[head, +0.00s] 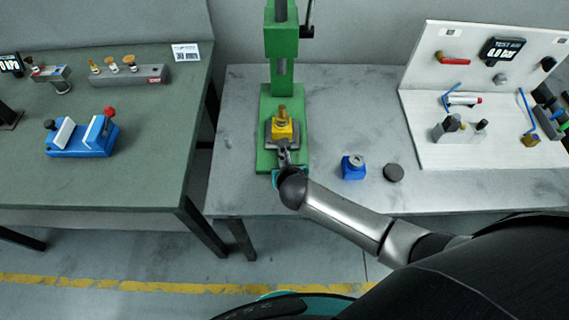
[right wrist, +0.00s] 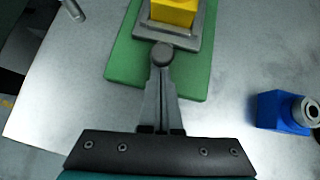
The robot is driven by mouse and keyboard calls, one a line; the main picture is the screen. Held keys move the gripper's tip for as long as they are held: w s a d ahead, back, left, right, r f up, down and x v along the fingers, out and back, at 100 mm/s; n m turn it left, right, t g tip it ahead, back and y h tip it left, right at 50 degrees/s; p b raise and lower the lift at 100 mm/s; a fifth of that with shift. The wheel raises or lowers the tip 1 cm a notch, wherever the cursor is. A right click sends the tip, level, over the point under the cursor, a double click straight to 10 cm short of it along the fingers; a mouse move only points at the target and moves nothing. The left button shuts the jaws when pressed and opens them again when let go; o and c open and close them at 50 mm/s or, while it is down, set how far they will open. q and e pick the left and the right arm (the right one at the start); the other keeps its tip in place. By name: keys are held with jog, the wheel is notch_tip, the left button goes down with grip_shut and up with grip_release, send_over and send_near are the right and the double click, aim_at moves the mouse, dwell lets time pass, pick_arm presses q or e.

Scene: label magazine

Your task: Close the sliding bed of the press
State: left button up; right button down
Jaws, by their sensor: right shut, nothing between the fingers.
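The green press (head: 282,45) stands on the grey table. Its grey sliding bed (head: 268,139) carries a yellow block with a brass-coloured top (head: 283,127). In the right wrist view the bed (right wrist: 188,42) shows a round grey knob (right wrist: 162,54) at its near edge, with the yellow block (right wrist: 174,12) on it. My right gripper (head: 285,150) is at the front of the bed. Its fingers (right wrist: 162,70) are shut, with their tips at the knob; whether they touch it I cannot tell. My left gripper is not in view.
A blue block with a round metal top (head: 353,167) and a dark disc (head: 393,172) lie right of the press. A white board with tools (head: 480,100) stands farther right. A green table (head: 130,185) with a blue fixture (head: 82,138) is at left.

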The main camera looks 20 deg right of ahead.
aim_at(285, 133)
jog(key=w+d, duration=0.1)
jog(key=w, duration=0.2)
jog(key=w+d, duration=0.1)
jog(key=w, duration=0.2)
jog(key=w+d+b, duration=0.1)
jog(key=w, duration=0.3)
jog(key=shift+r, duration=0.2)
jog(key=shift+w, duration=0.1)
